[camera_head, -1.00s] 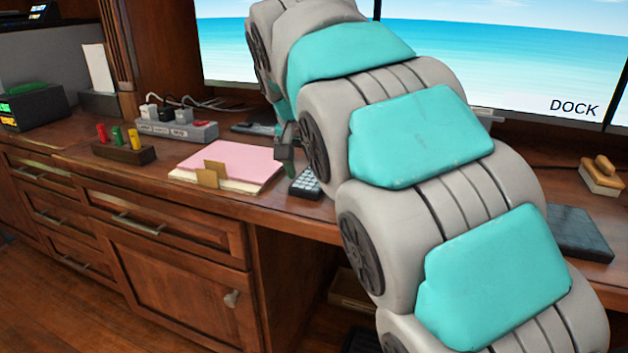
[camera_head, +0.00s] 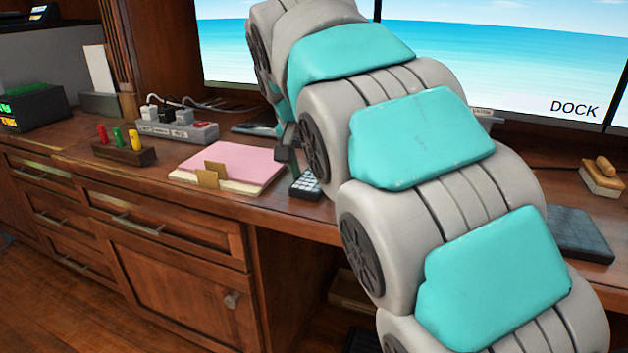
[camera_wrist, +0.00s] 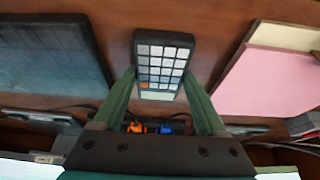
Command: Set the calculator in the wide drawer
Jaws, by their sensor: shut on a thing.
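The calculator (camera_wrist: 162,62), dark with pale keys and one orange key, sits between the two green fingers of my gripper (camera_wrist: 163,92) in the wrist view. My gripper is shut on it. In the head view the calculator (camera_head: 305,188) shows at the desk top beside the pink folder, partly hidden by my arm; I cannot tell whether it touches the desk. One finger of my gripper (camera_head: 287,155) shows above it. The wide drawer (camera_head: 165,226), with a bar handle, is in the desk front above a cupboard door and looks shut.
The pink folder (camera_head: 232,163) lies left of the calculator. A block with coloured pegs (camera_head: 124,152) and a power strip (camera_head: 178,130) stand further left. A dark flat pad (camera_head: 577,235) lies to the right. Monitors stand behind.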

